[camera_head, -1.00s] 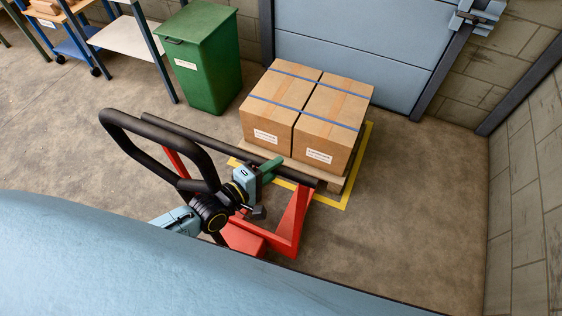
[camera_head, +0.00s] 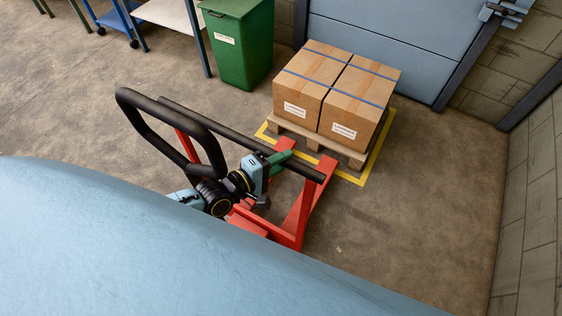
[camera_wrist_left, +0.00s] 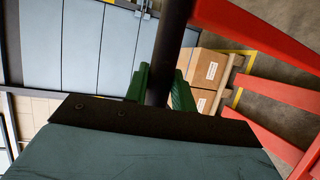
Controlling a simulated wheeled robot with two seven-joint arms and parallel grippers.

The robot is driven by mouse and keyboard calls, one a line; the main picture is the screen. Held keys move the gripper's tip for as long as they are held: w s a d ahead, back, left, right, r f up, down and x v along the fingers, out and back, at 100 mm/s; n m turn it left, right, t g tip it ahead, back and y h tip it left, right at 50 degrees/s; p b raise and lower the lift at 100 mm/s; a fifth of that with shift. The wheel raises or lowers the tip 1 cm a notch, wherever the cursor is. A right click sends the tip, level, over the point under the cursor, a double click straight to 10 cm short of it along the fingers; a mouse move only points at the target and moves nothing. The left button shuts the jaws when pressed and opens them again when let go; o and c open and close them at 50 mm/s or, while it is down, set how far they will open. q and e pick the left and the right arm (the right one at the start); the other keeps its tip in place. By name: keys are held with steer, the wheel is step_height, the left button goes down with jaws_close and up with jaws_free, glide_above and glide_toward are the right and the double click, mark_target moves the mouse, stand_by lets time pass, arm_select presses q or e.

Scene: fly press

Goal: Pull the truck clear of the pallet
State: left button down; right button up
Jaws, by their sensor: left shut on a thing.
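The red pallet truck (camera_head: 291,238) stands in the middle of the head view, with a black crossbar (camera_head: 230,132) and a black loop handle. My left gripper (camera_head: 283,157) is shut on the crossbar. In the left wrist view its green fingers (camera_wrist_left: 160,88) sit either side of the black bar (camera_wrist_left: 168,50). The red forks (camera_wrist_left: 275,94) point at the wooden pallet (camera_head: 350,156), which carries two strapped cardboard boxes (camera_head: 340,90). The fork tips are at the pallet's near edge; I cannot tell whether they are still under it. My right gripper is not in view.
The pallet stands within a yellow floor outline (camera_head: 369,174). A green bin (camera_head: 237,45) is left of it, with a bench (camera_head: 175,14) further left. A blue-grey door (camera_head: 385,50) and block walls (camera_head: 530,190) close the back and right. Floor at left is open.

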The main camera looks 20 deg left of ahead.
arm_select(q)
steer(key=shift+s+d+f, duration=0.15)
steer(key=shift+s+f, duration=0.3)
steer(key=shift+f, duration=0.15)
steer(key=c, duration=1.2)
jaws_free()
steer(key=shift+r, duration=0.1)
steer(key=shift+o, duration=0.2)
steer(key=shift+r, duration=0.15)
steer(key=shift+w, duration=0.15)
steer(key=shift+r, duration=0.1)
steer(key=v, duration=1.3)
steer(key=shift+s, duration=0.2)
